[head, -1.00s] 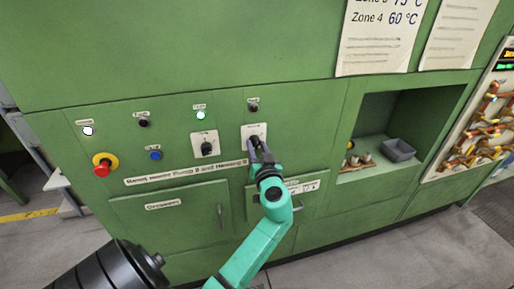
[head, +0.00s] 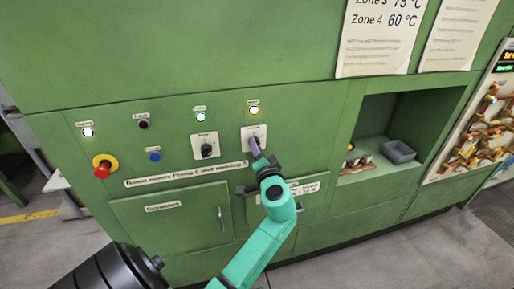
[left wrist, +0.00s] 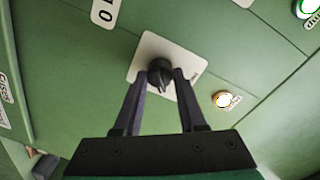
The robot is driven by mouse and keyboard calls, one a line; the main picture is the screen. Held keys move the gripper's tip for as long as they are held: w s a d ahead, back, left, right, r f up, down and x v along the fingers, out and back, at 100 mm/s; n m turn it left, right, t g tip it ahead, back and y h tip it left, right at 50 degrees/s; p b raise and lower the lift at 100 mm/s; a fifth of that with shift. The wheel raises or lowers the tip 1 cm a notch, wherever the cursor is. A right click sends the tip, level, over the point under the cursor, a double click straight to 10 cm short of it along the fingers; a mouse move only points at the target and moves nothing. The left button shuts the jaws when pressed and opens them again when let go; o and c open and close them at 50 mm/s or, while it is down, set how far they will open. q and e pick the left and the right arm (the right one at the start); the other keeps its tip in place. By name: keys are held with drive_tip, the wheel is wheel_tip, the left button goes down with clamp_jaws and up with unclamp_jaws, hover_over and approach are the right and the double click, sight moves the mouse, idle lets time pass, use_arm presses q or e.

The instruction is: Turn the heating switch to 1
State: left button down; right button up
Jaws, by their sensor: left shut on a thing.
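The right-hand rotary switch (head: 247,132) has a black knob on a white square plate, on the green machine panel. I take it as the heating switch; its label is too small to read. My left gripper (head: 257,149) comes up from below and covers part of the knob. In the left wrist view, the two dark fingers (left wrist: 163,86) are shut on the black knob (left wrist: 160,70), one on each side. The white plate (left wrist: 147,50) shows around it. The knob's exact position mark cannot be read. My right gripper is not in view.
A lit lamp (head: 254,110) sits above the switch. A second rotary switch (head: 206,148), a blue button (head: 154,156) and a red emergency stop (head: 102,168) are to the left. A recess with a grey bin (head: 398,151) is to the right.

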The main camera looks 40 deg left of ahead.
use_arm(q)
drive_tip(key=shift+m+p, duration=0.35)
drive_tip(key=shift+m, duration=0.75)
drive_tip(key=shift+c, duration=2.4)
unclamp_jaws()
drive_tip(key=b+v, duration=0.5)
drive_tip(key=v, duration=0.9)
drive_tip(key=shift+d, duration=0.25)
